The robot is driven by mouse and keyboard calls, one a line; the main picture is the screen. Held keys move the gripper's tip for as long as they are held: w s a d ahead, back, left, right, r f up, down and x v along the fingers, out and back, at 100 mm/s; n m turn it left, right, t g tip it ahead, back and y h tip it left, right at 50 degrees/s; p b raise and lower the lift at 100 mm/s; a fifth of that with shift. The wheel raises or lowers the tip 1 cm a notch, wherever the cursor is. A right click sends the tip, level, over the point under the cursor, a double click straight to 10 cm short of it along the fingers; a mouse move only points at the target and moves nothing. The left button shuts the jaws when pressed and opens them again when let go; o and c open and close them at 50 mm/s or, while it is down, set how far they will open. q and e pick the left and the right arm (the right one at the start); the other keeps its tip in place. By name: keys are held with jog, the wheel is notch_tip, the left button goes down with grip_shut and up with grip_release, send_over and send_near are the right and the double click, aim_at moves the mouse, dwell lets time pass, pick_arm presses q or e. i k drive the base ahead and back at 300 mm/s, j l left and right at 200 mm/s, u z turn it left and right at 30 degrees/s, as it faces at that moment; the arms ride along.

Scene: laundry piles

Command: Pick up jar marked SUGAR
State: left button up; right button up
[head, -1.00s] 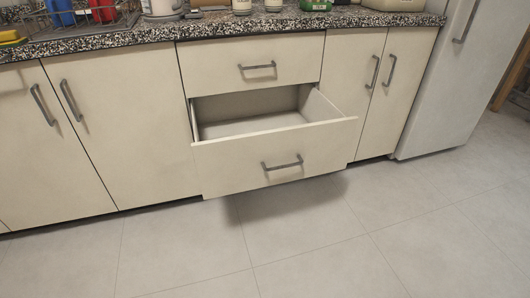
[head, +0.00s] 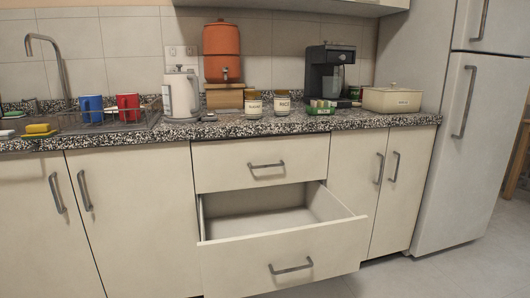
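Two small white jars with brown lids stand side by side on the speckled countertop (head: 225,129) in the head view. The left jar (head: 253,108) has a label too small to read surely; it may say SUGAR. The right jar (head: 282,106) has a shorter word that looks like RICE. Both are upright, in front of the backsplash, to the right of the kettle. Neither of my grippers is in view.
A drawer (head: 283,267) below the jars is pulled open, sticks out and looks empty.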

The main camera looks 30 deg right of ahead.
aim_at(253, 102)
jog(key=i+z, duration=0.15)
jog(key=i, duration=0.35)
jog(key=i+j+z, duration=0.15)
jog(key=i, duration=0.35)
